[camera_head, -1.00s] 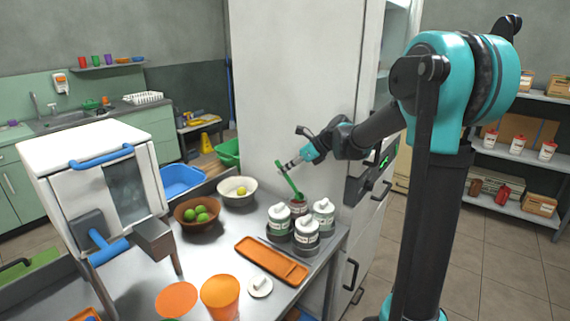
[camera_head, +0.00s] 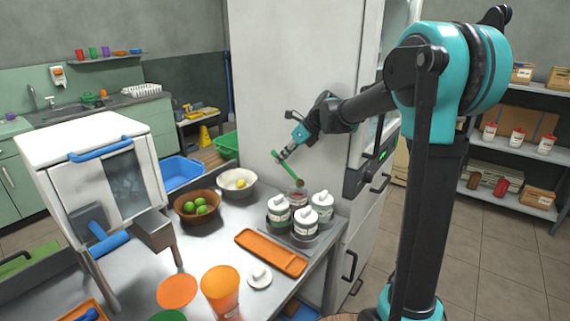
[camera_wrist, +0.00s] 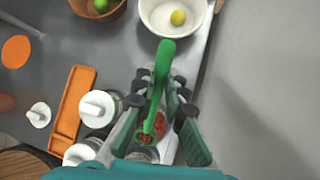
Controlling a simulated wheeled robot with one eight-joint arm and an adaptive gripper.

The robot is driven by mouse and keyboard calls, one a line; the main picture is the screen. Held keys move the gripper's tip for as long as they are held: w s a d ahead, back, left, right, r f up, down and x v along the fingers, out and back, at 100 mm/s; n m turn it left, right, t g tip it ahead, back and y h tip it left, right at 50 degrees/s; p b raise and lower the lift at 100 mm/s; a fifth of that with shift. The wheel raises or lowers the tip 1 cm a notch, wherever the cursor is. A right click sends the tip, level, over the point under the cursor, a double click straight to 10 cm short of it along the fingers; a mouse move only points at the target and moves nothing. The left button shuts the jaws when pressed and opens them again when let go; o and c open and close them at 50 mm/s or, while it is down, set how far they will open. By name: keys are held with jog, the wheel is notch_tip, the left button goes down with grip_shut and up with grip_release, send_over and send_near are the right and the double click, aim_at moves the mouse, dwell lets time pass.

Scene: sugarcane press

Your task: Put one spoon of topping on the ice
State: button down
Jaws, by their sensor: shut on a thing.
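My gripper (camera_head: 284,153) is shut on the green spoon (camera_head: 288,168), which slants down to the right. In the wrist view the spoon (camera_wrist: 162,62) passes between the fingers (camera_wrist: 160,88), and its bowl end holds red topping (camera_wrist: 146,138). The spoon's bowl is just above the open topping jar (camera_head: 297,198), behind two lidded jars. More red shows inside the jar in the wrist view (camera_wrist: 161,124). A loose white lid (camera_head: 259,277) lies on the table. An orange cup (camera_head: 219,290) stands at the front; I cannot see ice in it.
An orange tray (camera_head: 270,253) lies left of the lidded jars (camera_head: 321,206). A brown bowl of limes (camera_head: 188,216) and a white bowl (camera_head: 226,190) stand behind. The white ice machine (camera_head: 75,175) is at left. A tall fridge (camera_head: 290,80) rises close behind the jars.

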jog(key=shift+w+a+r+g+h, duration=0.2)
jog(key=shift+a+g+h, duration=0.05)
jog(key=shift+a+h, duration=0.1)
jog(key=shift+w+a+r+g+h, duration=0.15)
jog(key=shift+a+g+h, duration=0.1)
jog(key=shift+a+h, duration=0.1)
jog(key=shift+w+a+r+m+g+h, duration=0.15)
jog(key=shift+w+a+g+h, duration=0.25)
jog(key=shift+h, duration=0.4)
jog(key=shift+w+a+r+m+g+h, duration=0.15)
jog(key=shift+w+a+g+h, duration=0.1)
jog(key=shift+a+g+h, duration=0.4)
jog(key=shift+s+d, duration=0.15)
jog(key=shift+d, duration=0.05)
